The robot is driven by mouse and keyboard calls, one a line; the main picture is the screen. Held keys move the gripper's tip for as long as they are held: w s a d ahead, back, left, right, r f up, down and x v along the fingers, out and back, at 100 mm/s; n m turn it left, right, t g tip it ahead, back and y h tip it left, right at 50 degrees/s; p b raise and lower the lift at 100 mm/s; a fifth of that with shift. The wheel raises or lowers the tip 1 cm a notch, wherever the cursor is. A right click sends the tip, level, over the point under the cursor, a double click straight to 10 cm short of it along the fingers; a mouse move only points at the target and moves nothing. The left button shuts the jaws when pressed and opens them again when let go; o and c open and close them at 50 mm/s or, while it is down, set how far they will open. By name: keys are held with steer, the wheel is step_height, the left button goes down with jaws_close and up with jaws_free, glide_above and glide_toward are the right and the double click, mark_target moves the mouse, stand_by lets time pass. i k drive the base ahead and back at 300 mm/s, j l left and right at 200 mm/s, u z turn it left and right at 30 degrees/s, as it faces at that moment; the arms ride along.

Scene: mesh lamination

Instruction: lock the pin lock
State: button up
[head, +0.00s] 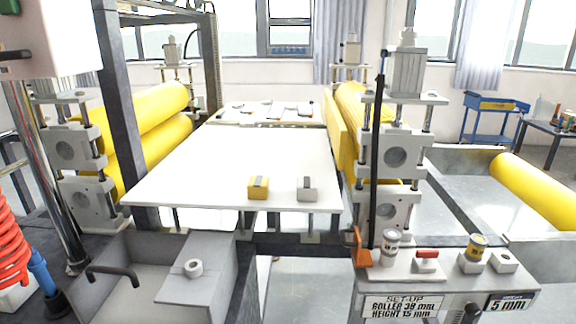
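No part is clearly recognisable as the pin lock. On the white control ledge (400,272) at the lower right stands a small red-handled piece (427,258) on a white base. An orange piece (362,247) stands at the ledge's left end, by the foot of an upright black rod (376,160). I cannot tell whether either one is the pin lock, nor its locked state. My gripper is not in view.
Yellow rollers (150,112) flank the white table (215,165), which bears a yellow block (258,187) and a grey block (307,188). Small cans stand on the ledge, one with a grey label (390,247). A red coiled hose (12,240) hangs at left.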

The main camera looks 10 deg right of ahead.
mark_target(426, 254)
steer(key=l+z, duration=0.2)
steer(key=z, duration=1.4)
steer(key=i+j, duration=0.05)
steer(key=j, duration=0.05)
